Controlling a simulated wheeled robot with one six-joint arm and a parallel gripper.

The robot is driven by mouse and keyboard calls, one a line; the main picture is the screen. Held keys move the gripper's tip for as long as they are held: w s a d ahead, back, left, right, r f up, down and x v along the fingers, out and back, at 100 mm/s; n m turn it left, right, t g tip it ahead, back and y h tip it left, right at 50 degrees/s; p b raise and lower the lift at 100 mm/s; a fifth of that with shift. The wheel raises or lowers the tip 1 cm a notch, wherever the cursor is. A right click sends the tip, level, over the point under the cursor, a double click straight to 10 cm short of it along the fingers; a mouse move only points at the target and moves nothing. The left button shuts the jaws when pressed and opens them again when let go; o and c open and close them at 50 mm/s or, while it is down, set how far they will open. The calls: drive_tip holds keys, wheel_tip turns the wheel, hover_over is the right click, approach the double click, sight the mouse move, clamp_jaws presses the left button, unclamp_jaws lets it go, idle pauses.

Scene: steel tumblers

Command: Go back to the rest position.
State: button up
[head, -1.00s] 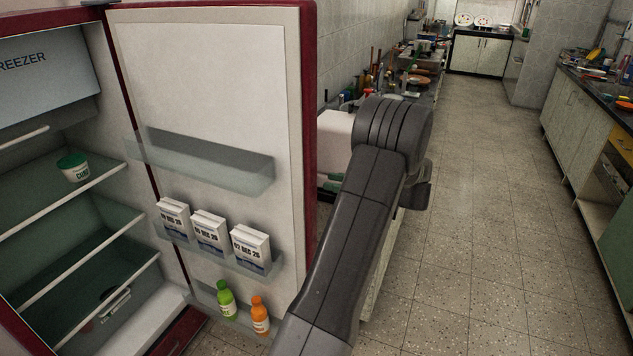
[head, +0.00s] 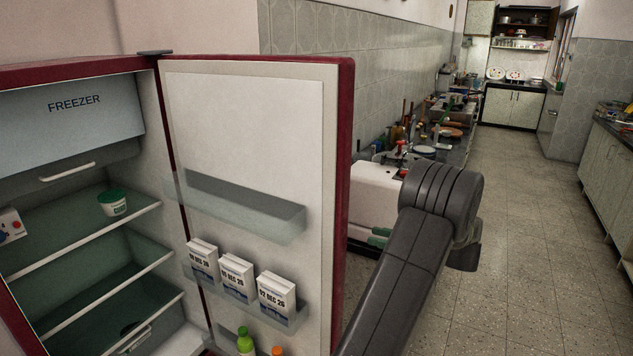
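My arm (head: 408,270) reaches up from the bottom of the head view, in front of the open fridge door's right edge and the floor. Its dark grey elbow end (head: 440,200) is at the right of the door. My gripper is not in view, so I cannot see whether it holds anything. No steel tumblers can be made out.
The red fridge (head: 75,70) stands open at left, its door (head: 255,130) swung out beside my arm. Door shelves hold white cartons (head: 237,277), a green bottle (head: 245,341) and an orange one. A cluttered counter (head: 455,150) runs behind. The tiled floor (head: 530,230) at right is clear.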

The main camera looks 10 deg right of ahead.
drive_tip(key=p+x, duration=0.1)
drive_tip(key=x, duration=1.1)
drive_tip(key=shift+s, duration=0.15)
